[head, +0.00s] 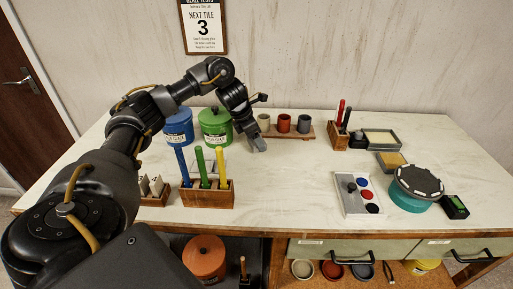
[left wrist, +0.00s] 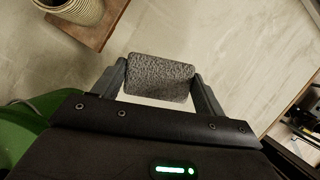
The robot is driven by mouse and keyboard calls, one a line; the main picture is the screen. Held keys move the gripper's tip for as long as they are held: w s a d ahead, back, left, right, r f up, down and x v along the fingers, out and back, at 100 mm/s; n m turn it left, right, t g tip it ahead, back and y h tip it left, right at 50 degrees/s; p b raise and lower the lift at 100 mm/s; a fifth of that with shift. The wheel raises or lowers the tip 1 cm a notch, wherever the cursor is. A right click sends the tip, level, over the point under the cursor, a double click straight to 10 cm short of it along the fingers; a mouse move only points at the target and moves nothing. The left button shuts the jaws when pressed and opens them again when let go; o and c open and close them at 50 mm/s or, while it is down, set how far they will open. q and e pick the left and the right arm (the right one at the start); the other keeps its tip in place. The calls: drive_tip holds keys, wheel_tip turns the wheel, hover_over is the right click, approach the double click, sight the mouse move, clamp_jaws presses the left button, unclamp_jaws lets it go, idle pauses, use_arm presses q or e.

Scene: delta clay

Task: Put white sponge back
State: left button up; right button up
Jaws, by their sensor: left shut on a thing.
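My left gripper (head: 257,144) reaches over the back middle of the table, right of the green canister. In the left wrist view the gripper (left wrist: 160,88) is shut on a small block-shaped sponge (left wrist: 160,75). Its upper face is rough and grey, and a paler strip shows along its lower edge. In the head view the sponge is too small and hidden by the fingers to tell apart clearly. At the back right, a dark tray (head: 398,142) has a pale surface inside. My right gripper is not in view.
The green canister (head: 215,130) and blue canister (head: 178,125) stand left of my gripper. A wooden board with cups (head: 284,123) is just right of it. A wooden rack (head: 207,198) with upright colored tools stands at the front. The middle of the table is clear.

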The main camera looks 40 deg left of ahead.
use_arm(q)
drive_tip(key=shift+w+a+f, duration=0.1)
drive_tip(key=shift+w+f, duration=0.05)
drive_tip(key=shift+f, duration=0.85)
drive_tip(key=shift+w+a+f, duration=0.1)
drive_tip(key=shift+w+f, duration=0.05)
drive_tip(key=shift+f, duration=0.85)
drive_tip(key=shift+d, duration=0.1)
drive_tip(key=shift+f+b, duration=0.2)
drive_tip(key=shift+b, duration=0.15)
drive_tip(key=o, duration=0.9)
drive_tip(key=shift+r, duration=0.1)
drive_tip(key=shift+o, duration=0.2)
